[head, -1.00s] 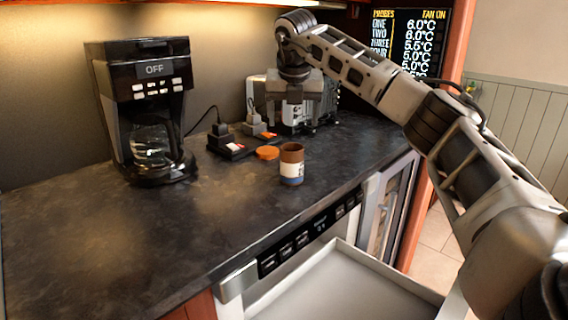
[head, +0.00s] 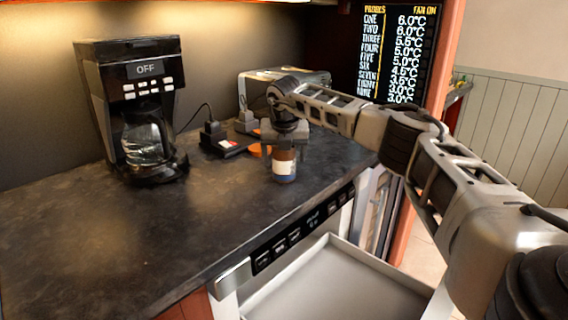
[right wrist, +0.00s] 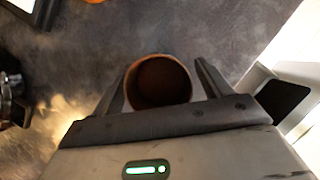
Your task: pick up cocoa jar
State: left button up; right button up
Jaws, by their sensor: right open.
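The cocoa jar (head: 284,165) stands upright on the dark counter, brown with a white and blue label. It has no lid on; in the right wrist view its round open top (right wrist: 159,82) shows dark brown inside. My right gripper (head: 284,146) is directly above and around the jar's upper part, pointing down. In the right wrist view the open fingers (right wrist: 162,88) stand on either side of the jar, with a gap at least on the right. My left gripper is not in view.
An orange lid (head: 257,150) lies on the counter behind the jar, beside a black device (head: 222,145). A coffee maker (head: 135,110) stands at left and a toaster (head: 262,84) behind. The open drawer (head: 335,285) is below the counter's front edge. The counter's left front is clear.

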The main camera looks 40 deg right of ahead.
jog(key=c, duration=1.2)
